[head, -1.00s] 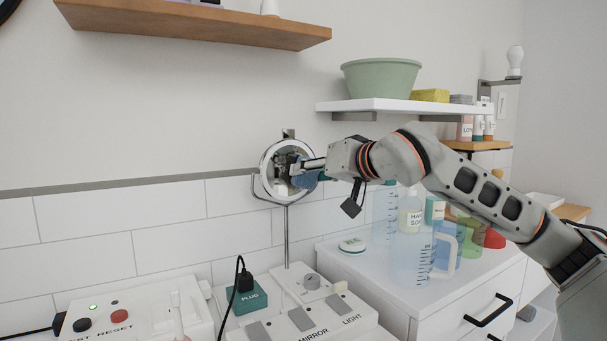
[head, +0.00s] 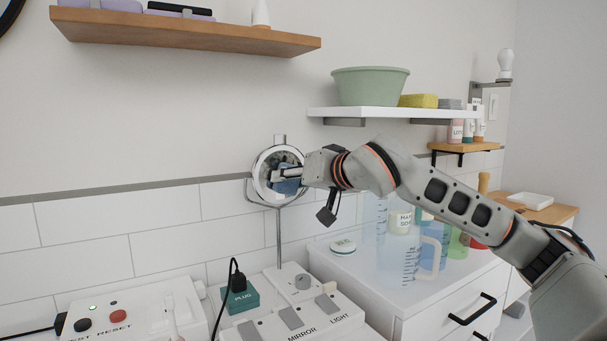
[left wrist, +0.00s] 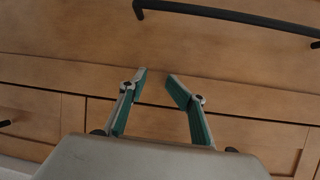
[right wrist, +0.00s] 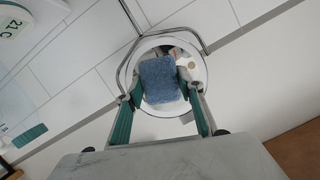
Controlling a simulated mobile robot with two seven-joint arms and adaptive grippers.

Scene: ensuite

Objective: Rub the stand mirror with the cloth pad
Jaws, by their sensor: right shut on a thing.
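The round stand mirror (head: 261,165) stands in front of the tiled wall on a thin post, in a wire yoke. My right gripper (head: 290,178) is at the mirror's face, shut on the blue cloth pad (head: 286,187). In the right wrist view the pad (right wrist: 162,80) lies between the fingertips, in front of the mirror (right wrist: 200,70), covering part of its glass. I cannot tell whether the pad touches the glass. My left gripper (left wrist: 157,85) is open and empty in the left wrist view, near wooden drawer fronts.
The mirror's base with switches (head: 300,320) and a green plug block (head: 240,297) are below. A white cabinet (head: 400,290) to the right carries jugs, bottles and a round puck (head: 343,246). A shelf with a green basin (head: 370,86) is above my right arm.

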